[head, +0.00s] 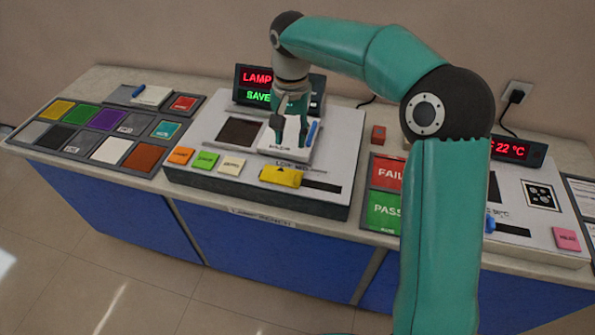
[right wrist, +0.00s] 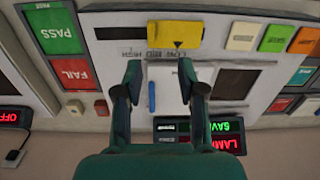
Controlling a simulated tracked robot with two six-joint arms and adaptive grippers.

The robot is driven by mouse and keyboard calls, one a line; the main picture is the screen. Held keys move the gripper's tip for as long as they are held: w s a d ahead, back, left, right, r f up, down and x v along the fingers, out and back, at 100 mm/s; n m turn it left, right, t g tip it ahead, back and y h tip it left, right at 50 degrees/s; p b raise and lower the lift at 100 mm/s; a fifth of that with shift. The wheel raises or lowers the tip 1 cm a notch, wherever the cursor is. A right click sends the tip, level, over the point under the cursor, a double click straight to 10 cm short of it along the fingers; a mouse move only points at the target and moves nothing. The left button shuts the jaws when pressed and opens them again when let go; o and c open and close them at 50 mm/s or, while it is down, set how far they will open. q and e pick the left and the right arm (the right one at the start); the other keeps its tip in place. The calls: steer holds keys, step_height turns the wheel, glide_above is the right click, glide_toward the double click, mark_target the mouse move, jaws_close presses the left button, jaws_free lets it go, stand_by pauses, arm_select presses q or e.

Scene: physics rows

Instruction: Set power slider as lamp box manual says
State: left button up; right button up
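The lamp box (head: 225,186) stands mid-bench. Its yellow power slider (head: 281,176) sits at the left part of a dark slot (head: 322,187). In the right wrist view the slider (right wrist: 175,33) sits at the slot's right part, its arrow near the low end of small labels (right wrist: 155,52). A white booklet or card (head: 292,150), possibly the manual, lies behind the slider with a blue pen-like piece (head: 311,133); its text is unreadable. My right gripper (head: 289,138) is open above the card. In the wrist view its fingers (right wrist: 160,88) are apart, with nothing held. My left gripper is out of view.
A display reading LAMP and SAVE (head: 256,88) stands behind the box. Orange, green and cream buttons (head: 205,160) sit left of the slider. A colour swatch board (head: 110,148) lies left; red FAIL and green PASS pads (head: 384,210) lie right. A 22 °C display (head: 511,149) stands far right.

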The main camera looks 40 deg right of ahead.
mark_target(297, 178)
steer(key=shift+m, duration=0.4)
steer(key=f, duration=0.9)
steer(key=d+f+p, duration=0.1)
steer(key=f, duration=0.4)
steer(key=shift+s+f, duration=0.1)
steer(key=shift+s, duration=0.25)
jaws_close()
